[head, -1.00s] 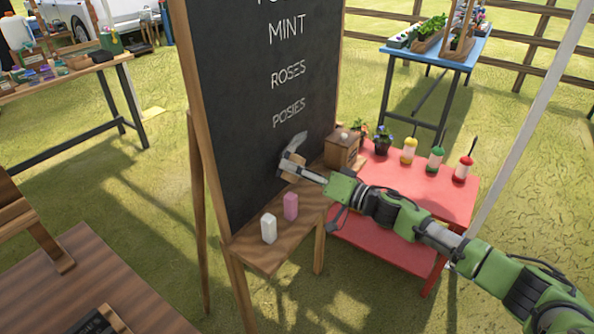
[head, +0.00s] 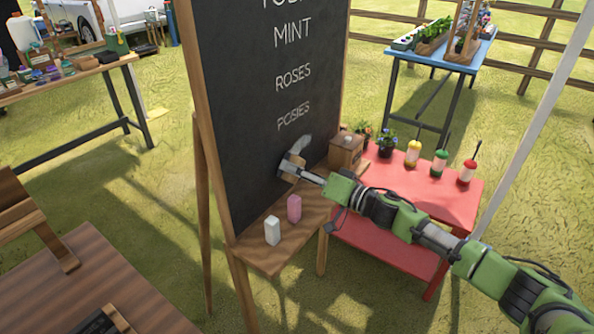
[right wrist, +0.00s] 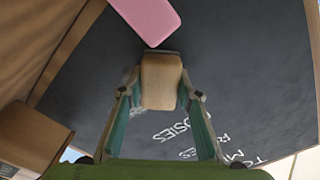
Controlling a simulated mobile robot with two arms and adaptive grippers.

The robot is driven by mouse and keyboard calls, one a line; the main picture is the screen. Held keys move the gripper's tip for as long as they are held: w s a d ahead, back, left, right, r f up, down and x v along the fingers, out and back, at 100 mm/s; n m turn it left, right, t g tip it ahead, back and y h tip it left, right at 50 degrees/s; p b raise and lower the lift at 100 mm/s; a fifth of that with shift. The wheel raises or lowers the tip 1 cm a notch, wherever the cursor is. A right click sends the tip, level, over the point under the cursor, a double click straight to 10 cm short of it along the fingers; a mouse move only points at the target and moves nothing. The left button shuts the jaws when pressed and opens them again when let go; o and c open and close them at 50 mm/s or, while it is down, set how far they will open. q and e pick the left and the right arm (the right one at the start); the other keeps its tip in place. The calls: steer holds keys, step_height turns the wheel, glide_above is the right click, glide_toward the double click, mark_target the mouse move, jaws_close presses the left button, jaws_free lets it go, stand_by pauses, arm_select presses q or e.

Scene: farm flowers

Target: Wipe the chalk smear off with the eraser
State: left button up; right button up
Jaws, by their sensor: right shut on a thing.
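The chalkboard (head: 240,130) stands upright on its wooden easel. A whitish chalk smear (head: 302,144) lies on it below the word POSIES. My right gripper (head: 298,174) is shut on the wooden-backed eraser (head: 289,167), which is at the board at the smear's lower end. In the right wrist view the eraser (right wrist: 161,80) sits between the fingers of my gripper (right wrist: 160,97), against or very close to the dark board (right wrist: 250,60). A faint part of the smear (right wrist: 132,82) shows beside it. The eraser hides the board behind it. My left gripper is out of view.
The easel's ledge (head: 262,259) holds a white block (head: 272,231), a pink block (head: 294,208) and a wooden box (head: 345,151). The pink block (right wrist: 148,18) is close in the wrist view. A red table (head: 430,195) with bottles stands to the right.

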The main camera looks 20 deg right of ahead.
steer(key=shift+w+a, duration=0.2)
steer(key=shift+w, duration=0.05)
